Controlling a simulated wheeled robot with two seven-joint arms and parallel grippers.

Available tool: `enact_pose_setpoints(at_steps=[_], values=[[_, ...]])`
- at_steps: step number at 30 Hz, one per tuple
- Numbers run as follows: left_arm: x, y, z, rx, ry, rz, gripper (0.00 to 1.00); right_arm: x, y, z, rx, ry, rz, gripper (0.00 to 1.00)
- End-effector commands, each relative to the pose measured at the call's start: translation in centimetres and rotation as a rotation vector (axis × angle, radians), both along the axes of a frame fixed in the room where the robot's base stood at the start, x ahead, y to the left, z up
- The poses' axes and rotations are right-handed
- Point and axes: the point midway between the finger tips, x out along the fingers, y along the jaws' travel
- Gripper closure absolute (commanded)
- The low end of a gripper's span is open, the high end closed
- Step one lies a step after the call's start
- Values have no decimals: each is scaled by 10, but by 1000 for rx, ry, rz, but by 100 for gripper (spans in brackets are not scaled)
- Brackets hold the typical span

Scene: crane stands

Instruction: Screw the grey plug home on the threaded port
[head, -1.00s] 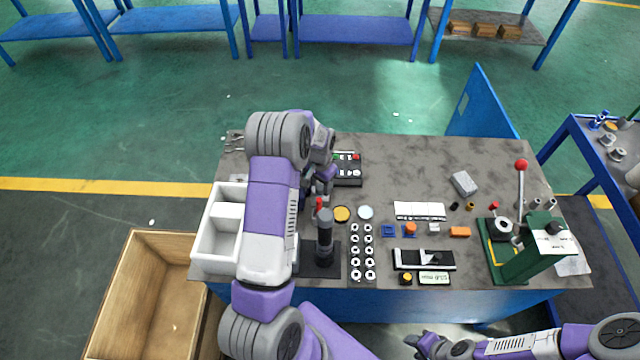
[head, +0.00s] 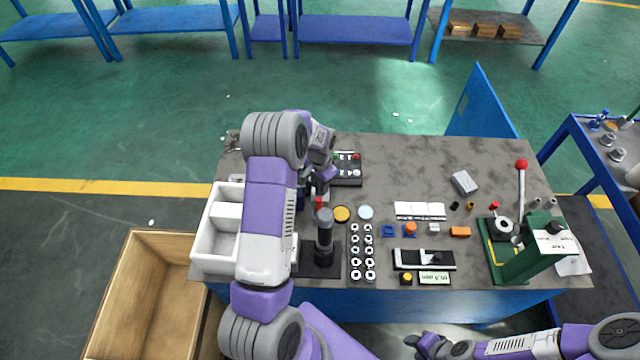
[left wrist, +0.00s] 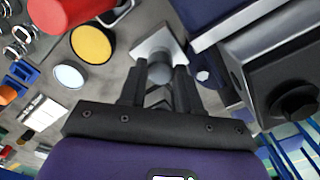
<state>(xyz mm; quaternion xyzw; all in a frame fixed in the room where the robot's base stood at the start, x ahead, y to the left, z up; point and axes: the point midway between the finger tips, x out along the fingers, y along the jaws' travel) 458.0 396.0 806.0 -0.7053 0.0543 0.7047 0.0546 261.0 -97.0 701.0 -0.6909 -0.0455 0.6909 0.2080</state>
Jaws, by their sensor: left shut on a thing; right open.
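My left gripper (left wrist: 160,92) is shut on the grey plug (left wrist: 160,72), a small rounded grey piece between its fingertips. The plug is in front of a light grey metal block (left wrist: 152,44) in the left wrist view. The threaded port is hidden behind the plug and fingers, so I cannot tell how far the plug sits on it. In the head view my left gripper (head: 319,190) is at the table's left part, and my arm hides much around it. My right gripper (head: 412,342) is open and empty, low in front of the table.
A white bin (head: 213,245) is left, a black button box (head: 348,170) right behind. Yellow and pale discs (head: 342,213) lie nearby. A green lever press (head: 520,255) stands far right. The back middle of the table is clear.

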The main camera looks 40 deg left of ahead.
Motion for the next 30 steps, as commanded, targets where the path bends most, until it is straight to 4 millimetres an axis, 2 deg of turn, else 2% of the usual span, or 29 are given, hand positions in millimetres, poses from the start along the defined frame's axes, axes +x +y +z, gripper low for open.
enact_pose_setpoints(at_steps=[3,6,17,23,24,28,30], values=[[0,0,0,-2,-2,-168,100,0,0,-2,0,0,0,57],[0,0,0,-2,-1,-263,100,0,0,-1,0,0,0,57],[0,-1,0,-1,-1,-307,100,0,0,-1,0,0,0,57],[0,0,0,-2,0,-533,100,0,0,1,0,0,0,57],[0,-1,0,-2,0,-522,61,0,0,0,0,0,0,57],[0,-1,-1,-1,-1,-518,41,0,0,0,0,0,0,57],[0,-1,-1,-1,-1,-517,38,0,0,0,0,0,0,57]])
